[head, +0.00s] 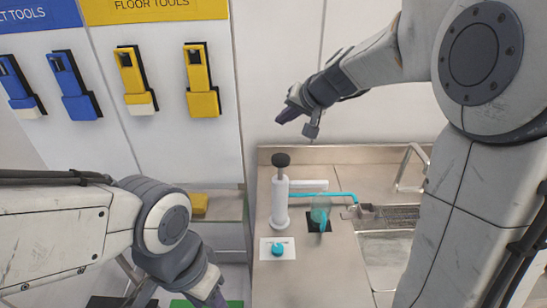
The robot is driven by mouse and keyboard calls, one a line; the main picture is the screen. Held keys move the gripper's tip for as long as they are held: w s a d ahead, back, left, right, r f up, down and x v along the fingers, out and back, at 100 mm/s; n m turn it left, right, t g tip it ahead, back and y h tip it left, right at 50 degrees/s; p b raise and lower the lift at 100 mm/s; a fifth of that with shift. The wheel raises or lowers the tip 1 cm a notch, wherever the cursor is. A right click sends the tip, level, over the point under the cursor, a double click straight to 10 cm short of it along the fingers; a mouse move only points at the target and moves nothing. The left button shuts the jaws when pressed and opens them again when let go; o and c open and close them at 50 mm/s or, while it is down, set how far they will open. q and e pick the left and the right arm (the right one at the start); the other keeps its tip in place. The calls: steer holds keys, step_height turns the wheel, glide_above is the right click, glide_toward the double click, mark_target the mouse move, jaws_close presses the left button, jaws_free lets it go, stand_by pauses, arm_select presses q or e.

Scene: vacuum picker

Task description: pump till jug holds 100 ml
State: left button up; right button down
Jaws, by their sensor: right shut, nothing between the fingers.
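A white hand pump (280,205) stands upright on the counter, its black knob (281,160) raised above the body on a short neck. A teal tube (338,194) runs near the pump and the jug. The clear jug (320,208) with a teal handle stands on a black square (313,227) right of the pump. Its liquid level is too small to read. My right gripper (284,116) is shut and empty, above and apart from the knob. My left gripper (214,300) is at the bottom edge, partly cut off; its fingers do not show clearly.
A white card (268,254) with a teal round piece (277,249) lies in front of the pump. A sink (390,255) with a tap (410,165) is at the right. Blue and yellow tools (202,85) hang on the wall.

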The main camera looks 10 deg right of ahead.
steer(key=shift+a+f, duration=0.1)
steer(key=shift+a, duration=0.05)
steer(key=b, duration=0.6)
glide_above(283, 160)
step_height(283, 160, down, 8)
steer(key=shift+r, duration=0.15)
steer(key=shift+f+b, duration=0.5)
steer(key=shift+b, duration=0.25)
stand_by(1.0)
steer(key=shift+f+b, duration=0.4)
steer(key=shift+b, duration=0.2)
